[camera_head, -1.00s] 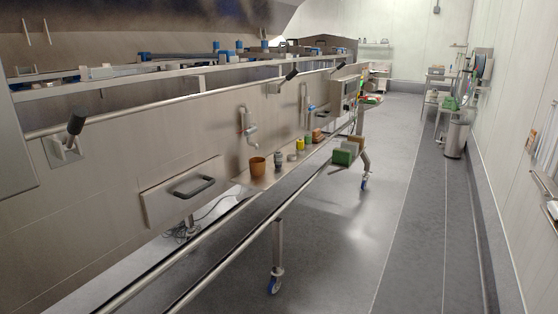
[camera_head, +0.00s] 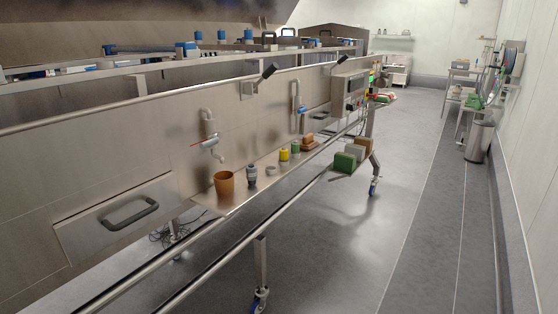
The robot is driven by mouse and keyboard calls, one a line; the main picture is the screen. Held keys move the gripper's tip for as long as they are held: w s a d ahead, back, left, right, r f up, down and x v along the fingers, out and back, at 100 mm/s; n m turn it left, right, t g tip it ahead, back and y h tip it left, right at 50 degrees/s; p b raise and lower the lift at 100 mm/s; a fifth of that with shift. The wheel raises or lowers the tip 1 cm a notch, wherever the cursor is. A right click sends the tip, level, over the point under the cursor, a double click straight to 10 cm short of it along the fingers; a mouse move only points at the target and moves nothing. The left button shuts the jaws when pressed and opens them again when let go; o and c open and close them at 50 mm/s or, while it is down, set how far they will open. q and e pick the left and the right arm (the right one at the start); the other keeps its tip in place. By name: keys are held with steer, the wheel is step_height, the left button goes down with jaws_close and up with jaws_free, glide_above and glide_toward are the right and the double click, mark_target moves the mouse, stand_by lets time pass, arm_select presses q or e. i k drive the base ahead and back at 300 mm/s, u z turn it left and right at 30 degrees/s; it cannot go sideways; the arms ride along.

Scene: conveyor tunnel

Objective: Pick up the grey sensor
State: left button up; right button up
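A small grey cylinder with a dark band (camera_head: 252,176), which looks like the grey sensor, stands upright on the narrow steel shelf (camera_head: 237,196) along the side of the machine. An orange-brown cup (camera_head: 224,183) stands just left of it. A small pale item (camera_head: 270,171) lies to its right, too small to make out. Neither of my grippers is in view.
Farther along the shelf are a yellow canister (camera_head: 284,155), a green item (camera_head: 295,147) and brown blocks (camera_head: 308,142). Rails run along the machine's front. The floor (camera_head: 400,220) at right is clear.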

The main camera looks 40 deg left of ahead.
mark_target(251, 172)
steer(key=i, duration=2.3)
steer(key=u, duration=1.35)
